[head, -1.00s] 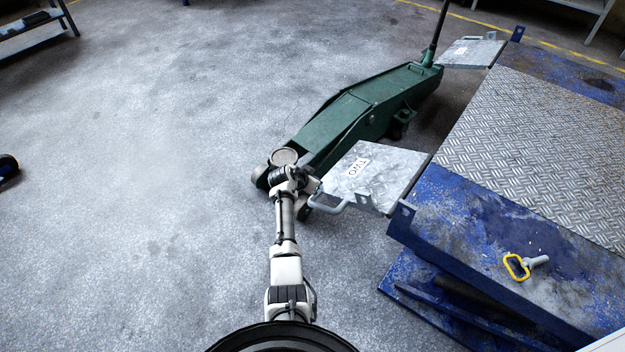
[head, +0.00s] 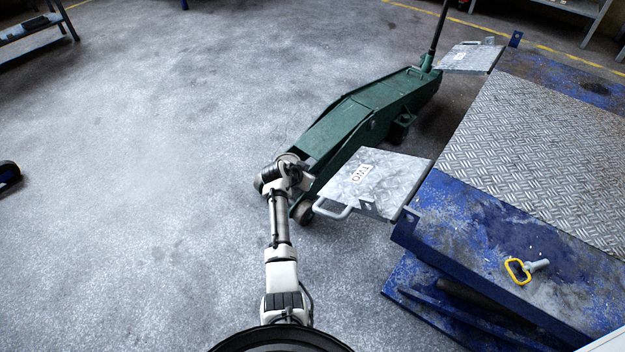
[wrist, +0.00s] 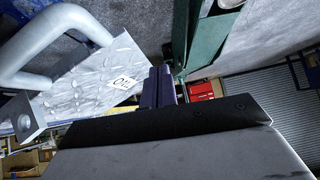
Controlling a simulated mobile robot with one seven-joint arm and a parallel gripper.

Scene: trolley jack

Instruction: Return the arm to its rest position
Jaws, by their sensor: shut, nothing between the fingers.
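My arm (head: 280,225) stretches up from the bottom middle of the head view, with its far joint in front of the jack's low front end. In the wrist view my gripper (wrist: 158,85) has its dark fingers together, with nothing between them. The gripper's fingers cannot be made out in the head view. The green trolley jack (head: 345,122) stands on the floor beyond the arm, and part of its front end is hidden by the arm. The grey metal plate marked TWO (head: 390,175) lies just right of the arm, and it also shows in the wrist view (wrist: 90,85).
The blue lift (head: 470,225) with a tread-plate top (head: 545,150) fills the right side. A yellow-handled pin (head: 518,270) lies on it. A second metal plate (head: 470,56) sits at its far corner. The floor (head: 140,170) to the left is mostly clear.

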